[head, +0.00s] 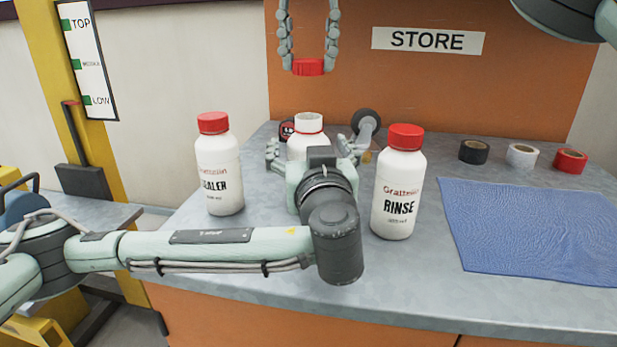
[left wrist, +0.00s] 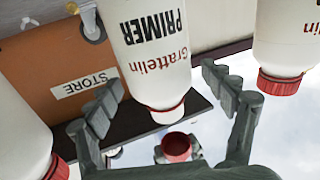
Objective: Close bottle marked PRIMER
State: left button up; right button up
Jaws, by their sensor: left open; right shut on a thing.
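The PRIMER bottle (left wrist: 160,40) is white, with its label readable in the left wrist view, where it appears upside down. In the head view its open white neck (head: 308,124) shows without a cap; my left gripper and arm hide most of its body. My left gripper (left wrist: 161,84) is open, with a finger on either side of the bottle; I cannot tell whether they touch it. My right gripper (head: 308,62) is shut on a red cap (head: 308,68), held above the open neck and apart from it. The cap also shows in the left wrist view (left wrist: 177,148).
Capped SEALER (head: 219,172) and RINSE (head: 398,190) bottles stand left and right of the PRIMER bottle. A blue cloth (head: 535,230) and black, white and red tape rolls (head: 522,155) lie to the right. A STORE sign (head: 427,40) is on the orange back panel.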

pick_arm(q)
jog(key=shift+w, duration=0.45)
jog(key=c, duration=1.8)
pick_arm(e)
jog(key=shift+f, duration=2.45)
jog(key=shift+f, duration=0.9)
jog(key=shift+f, duration=0.55)
pick_arm(q)
grip_shut()
